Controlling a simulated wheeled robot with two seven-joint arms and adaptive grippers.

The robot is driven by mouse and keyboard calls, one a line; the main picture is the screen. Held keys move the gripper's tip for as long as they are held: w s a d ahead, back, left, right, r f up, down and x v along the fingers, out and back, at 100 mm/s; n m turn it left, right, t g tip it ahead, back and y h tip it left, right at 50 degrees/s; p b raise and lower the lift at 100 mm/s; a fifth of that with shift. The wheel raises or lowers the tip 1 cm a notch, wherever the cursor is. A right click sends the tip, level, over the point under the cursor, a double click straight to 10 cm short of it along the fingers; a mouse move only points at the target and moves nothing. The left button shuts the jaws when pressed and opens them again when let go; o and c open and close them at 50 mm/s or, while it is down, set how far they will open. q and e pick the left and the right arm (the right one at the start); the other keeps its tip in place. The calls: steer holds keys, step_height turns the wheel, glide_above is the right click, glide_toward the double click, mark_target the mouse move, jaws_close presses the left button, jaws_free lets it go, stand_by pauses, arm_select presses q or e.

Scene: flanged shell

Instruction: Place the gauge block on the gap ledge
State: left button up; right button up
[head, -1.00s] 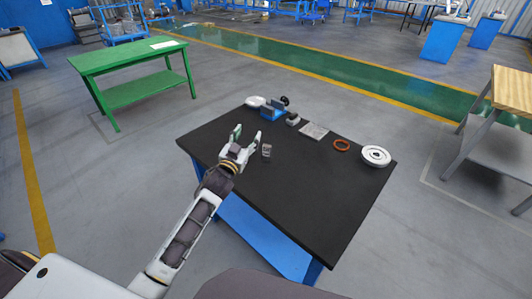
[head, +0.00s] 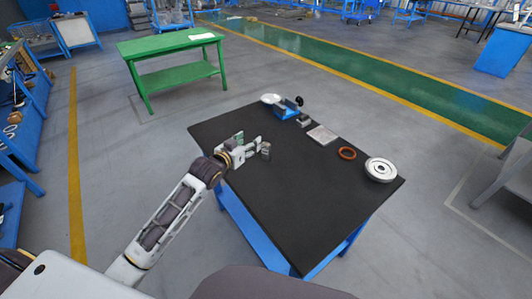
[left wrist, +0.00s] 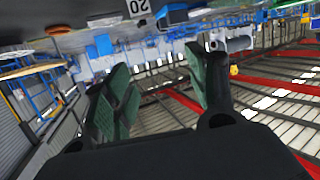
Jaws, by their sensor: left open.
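A small grey metallic block (head: 266,151), which looks like the gauge block, stands on the black table just right of my left gripper. My left gripper (head: 251,145) is open with its fingers reaching right, close to the block; I cannot tell whether they touch it. In the left wrist view the two green-padded fingers of the left gripper (left wrist: 162,92) stand wide apart with nothing visible between them. A blue fixture (head: 286,113) with grey upright parts stands at the table's back edge; I cannot tell if it holds the gap ledge. My right gripper is out of view.
On the black table (head: 290,205) lie a white round part (head: 270,98), a small grey block (head: 304,121), a flat grey plate (head: 322,135), an orange ring (head: 347,153) and a white flanged disc (head: 381,170). The table's front is clear. A green table (head: 170,45) stands behind.

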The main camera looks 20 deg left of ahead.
arm_select(q)
steer(key=shift+s+d+f+m+g, duration=0.25)
steer(key=shift+s+f+g, duration=0.1)
steer(key=shift+f, duration=0.2)
steer(key=shift+s+d+f+m+g, duration=0.2)
steer(key=shift+f+g, duration=0.1)
steer(key=shift+f, duration=0.25)
steer(key=shift+s+d+f+m+g, duration=0.25)
steer(key=shift+s+f+g, duration=0.1)
steer(key=shift+f, duration=0.2)
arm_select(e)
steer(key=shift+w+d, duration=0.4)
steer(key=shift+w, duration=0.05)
arm_select(q)
steer(key=shift+w, duration=0.1)
glide_toward(267, 144)
steer(key=shift+x, duration=2.15)
steer(key=shift+w+d+f, duration=0.15)
steer(key=shift+w+d, duration=0.05)
steer(key=shift+w, duration=0.1)
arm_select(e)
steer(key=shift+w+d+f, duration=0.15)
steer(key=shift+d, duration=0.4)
arm_select(q)
steer(key=shift+w, duration=0.1)
